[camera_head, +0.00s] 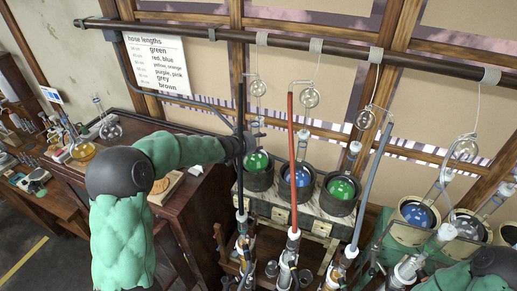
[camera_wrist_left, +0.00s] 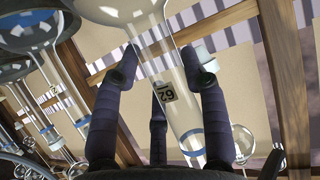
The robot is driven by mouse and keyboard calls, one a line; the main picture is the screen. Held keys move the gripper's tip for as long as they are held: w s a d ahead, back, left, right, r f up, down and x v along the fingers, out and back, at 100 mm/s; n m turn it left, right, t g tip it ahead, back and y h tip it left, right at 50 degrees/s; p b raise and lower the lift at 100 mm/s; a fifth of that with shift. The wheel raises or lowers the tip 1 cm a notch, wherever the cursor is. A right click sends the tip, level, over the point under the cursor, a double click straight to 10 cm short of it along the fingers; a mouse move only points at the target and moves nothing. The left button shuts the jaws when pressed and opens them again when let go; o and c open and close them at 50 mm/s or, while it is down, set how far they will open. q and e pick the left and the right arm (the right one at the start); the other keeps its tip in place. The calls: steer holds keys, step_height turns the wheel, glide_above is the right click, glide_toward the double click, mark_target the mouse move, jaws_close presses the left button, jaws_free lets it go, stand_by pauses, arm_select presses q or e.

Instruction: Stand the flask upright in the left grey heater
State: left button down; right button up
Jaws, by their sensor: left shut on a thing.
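A round glass flask with green contents (camera_head: 257,162) is at the mouth of the left grey heater (camera_head: 259,183) in the head view. It looks roughly upright, but I cannot tell whether it rests fully on the heater. My left gripper (camera_head: 250,142) reaches it from the left and is shut around its neck. In the left wrist view, the clear neck (camera_wrist_left: 183,112) with a "62" label and a blue band lies between my dark fingers (camera_wrist_left: 165,75). The flask's body is cut off at the top there. My right gripper is out of view.
The middle heater (camera_head: 295,193) holds a blue flask, and the right heater (camera_head: 338,206) a green one. A black hose (camera_head: 240,110) hangs close to my left gripper, and a red hose (camera_head: 292,150) stands further right. Beige heaters (camera_head: 402,228) stand at the right.

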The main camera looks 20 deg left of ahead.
arm_select(q)
steer(key=shift+w+f, duration=0.4)
steer(key=shift+w, duration=0.1)
steer(key=shift+w+f+b, duration=0.15)
steer(key=shift+f+b, duration=0.3)
steer(key=shift+f, duration=1.25)
steer(key=shift+d+f, duration=0.1)
steer(key=shift+f, duration=0.05)
steer(key=c, duration=0.7)
jaws_free()
steer(key=shift+f, duration=0.1)
steer(key=shift+s+r, duration=0.25)
steer(key=shift+r, duration=0.1)
steer(key=v, duration=1.1)
steer(key=shift+s+r+p, duration=0.15)
steer(key=shift+s+p, duration=0.15)
